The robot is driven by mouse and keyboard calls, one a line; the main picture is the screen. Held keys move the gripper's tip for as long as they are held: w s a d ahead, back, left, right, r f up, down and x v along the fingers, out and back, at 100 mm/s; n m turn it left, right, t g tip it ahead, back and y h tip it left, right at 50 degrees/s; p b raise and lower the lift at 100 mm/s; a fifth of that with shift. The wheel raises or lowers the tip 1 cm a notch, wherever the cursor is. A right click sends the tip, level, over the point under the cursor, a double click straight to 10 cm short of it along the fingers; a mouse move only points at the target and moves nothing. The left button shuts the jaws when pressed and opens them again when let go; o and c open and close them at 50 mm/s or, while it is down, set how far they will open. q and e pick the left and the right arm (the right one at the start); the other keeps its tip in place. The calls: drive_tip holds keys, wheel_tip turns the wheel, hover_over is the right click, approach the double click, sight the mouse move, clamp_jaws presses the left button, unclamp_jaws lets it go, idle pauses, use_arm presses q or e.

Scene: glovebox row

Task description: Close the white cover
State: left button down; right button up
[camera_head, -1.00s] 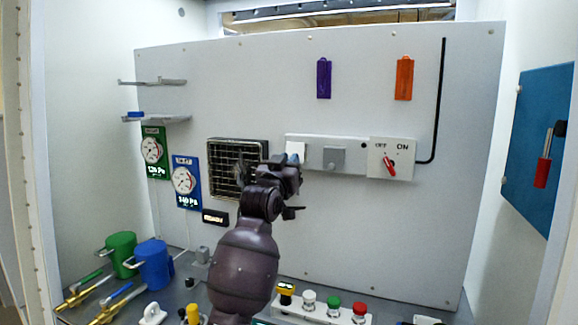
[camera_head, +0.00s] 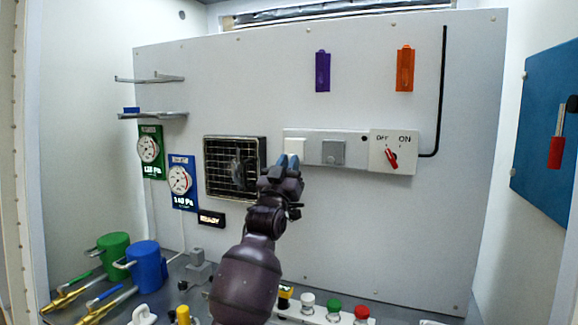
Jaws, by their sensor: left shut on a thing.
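The white cover (camera_head: 296,146) is a small pale square at the left end of the grey strip on the back panel, left of a grey box (camera_head: 333,153). How far it is swung is hard to tell. My left gripper (camera_head: 288,161) reaches up from below, and its blue fingertips are at the cover's lower edge. It is shut on the cover, though the fingertips and wrist hide the contact. My right gripper is not in view.
A switch plate (camera_head: 393,152) with a red knob is on the right. A dark fan grille (camera_head: 224,168) is left of the gripper. Coloured buttons (camera_head: 334,306) line the front. Green (camera_head: 115,250) and blue (camera_head: 147,264) mugs stand at lower left.

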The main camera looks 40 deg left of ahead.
use_arm(q)
drive_tip(key=c, duration=1.1)
unclamp_jaws()
drive_tip(key=v, duration=1)
drive_tip(key=shift+s+d+f, duration=0.1)
drive_tip(key=shift+s+f, duration=0.15)
drive_tip(key=shift+s, duration=0.05)
